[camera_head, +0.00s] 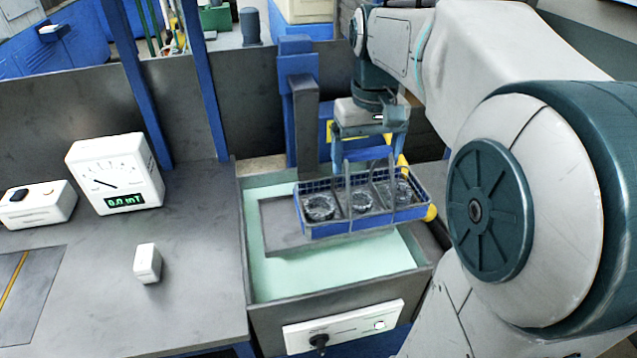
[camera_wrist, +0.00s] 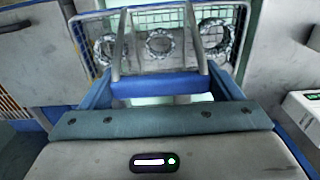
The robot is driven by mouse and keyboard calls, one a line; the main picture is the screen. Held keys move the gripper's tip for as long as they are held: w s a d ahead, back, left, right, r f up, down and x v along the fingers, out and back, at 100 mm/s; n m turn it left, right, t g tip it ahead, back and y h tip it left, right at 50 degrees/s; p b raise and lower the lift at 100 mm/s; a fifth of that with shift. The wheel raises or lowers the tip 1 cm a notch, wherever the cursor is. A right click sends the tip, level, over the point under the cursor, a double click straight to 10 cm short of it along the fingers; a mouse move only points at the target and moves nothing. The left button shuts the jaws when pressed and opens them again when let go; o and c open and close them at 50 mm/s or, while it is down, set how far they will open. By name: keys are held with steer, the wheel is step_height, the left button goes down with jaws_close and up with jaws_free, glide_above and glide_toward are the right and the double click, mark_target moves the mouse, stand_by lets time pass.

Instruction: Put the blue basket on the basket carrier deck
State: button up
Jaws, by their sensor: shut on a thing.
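The blue basket (camera_head: 345,228) is a wire-mesh tray with several metal rings in it and a tall grey handle. My gripper (camera_head: 368,158) is above the basket and shut on its handle. In the wrist view, the handle's blue crossbar (camera_wrist: 160,86) lies between the fingers of my gripper (camera_wrist: 158,92), with the basket mesh (camera_wrist: 160,18) beyond. The basket carrier deck (camera_head: 277,218) is a flat grey plate in the tank. The basket looks level and overlaps the deck's right and middle part. I cannot tell whether its underside touches the deck.
The tank (camera_head: 270,277) holds pale green liquid around the deck. A meter (camera_head: 115,173) and small white block (camera_head: 147,263) stand on the left bench.

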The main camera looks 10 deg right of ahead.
steer(key=w+a+f+p, duration=0.1)
steer(key=w+a+f, duration=0.4)
steer(key=w+f, duration=0.4)
steer(key=shift+a+f+p, duration=0.15)
steer(key=shift+f+p, duration=0.25)
steer(key=shift+f, duration=0.3)
steer(key=shift+w, duration=0.1)
steer(key=shift+f, duration=0.2)
steer(key=o, duration=1.4)
steer(key=shift+r, duration=0.15)
